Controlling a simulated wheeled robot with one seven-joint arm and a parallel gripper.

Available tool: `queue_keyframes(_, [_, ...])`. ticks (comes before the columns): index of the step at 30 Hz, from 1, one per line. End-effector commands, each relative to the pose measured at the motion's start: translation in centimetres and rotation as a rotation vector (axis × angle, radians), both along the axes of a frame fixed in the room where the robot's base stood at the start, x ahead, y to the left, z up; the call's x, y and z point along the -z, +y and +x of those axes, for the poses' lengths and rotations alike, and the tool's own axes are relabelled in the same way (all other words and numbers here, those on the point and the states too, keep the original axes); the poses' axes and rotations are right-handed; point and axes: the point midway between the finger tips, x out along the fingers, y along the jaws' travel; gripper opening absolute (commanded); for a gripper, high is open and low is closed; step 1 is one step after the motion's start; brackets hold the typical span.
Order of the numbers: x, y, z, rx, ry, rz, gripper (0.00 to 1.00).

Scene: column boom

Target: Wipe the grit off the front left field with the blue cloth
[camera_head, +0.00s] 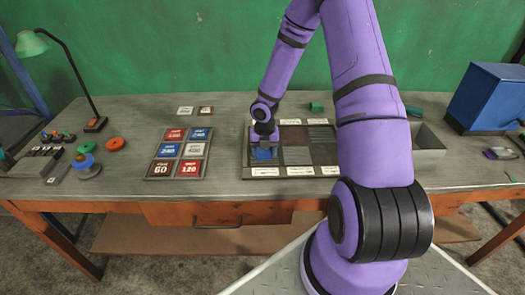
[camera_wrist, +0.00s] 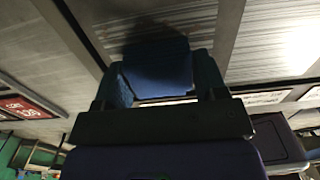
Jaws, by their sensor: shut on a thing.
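My gripper (camera_head: 264,141) points down over the front left field of the dark framed board (camera_head: 333,157). It is shut on the blue cloth (camera_head: 263,154), which is at that field and hides much of it. In the wrist view the cloth (camera_wrist: 158,66) is a dark blue pad between the two fingers of my gripper (camera_wrist: 162,80). It appears to be at the field's surface, but I cannot tell if it touches. Grey streaked surface shows around it.
A tray of coloured grit-number cards (camera_head: 180,153) lies left of the board. White labels (camera_head: 265,171) line the board's front edge. A grey open bin (camera_head: 428,142) and a blue box (camera_head: 487,97) stand at the right. A green lamp (camera_head: 31,43) and small tools are at the left.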

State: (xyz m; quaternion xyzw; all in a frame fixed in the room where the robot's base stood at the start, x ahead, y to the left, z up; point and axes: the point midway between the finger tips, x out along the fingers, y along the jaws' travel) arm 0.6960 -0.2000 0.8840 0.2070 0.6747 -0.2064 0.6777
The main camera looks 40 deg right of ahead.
Motion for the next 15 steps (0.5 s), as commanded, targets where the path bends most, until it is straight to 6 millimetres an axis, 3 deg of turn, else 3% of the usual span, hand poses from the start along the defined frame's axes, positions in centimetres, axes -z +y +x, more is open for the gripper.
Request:
queue_keyframes(5, [-0.1,-0.2,-0.2,0.003,0.006,-0.001,0.42])
queue_keyframes(15, [-4.4,-0.2,-0.1,0.004,0.001,-0.001,0.42])
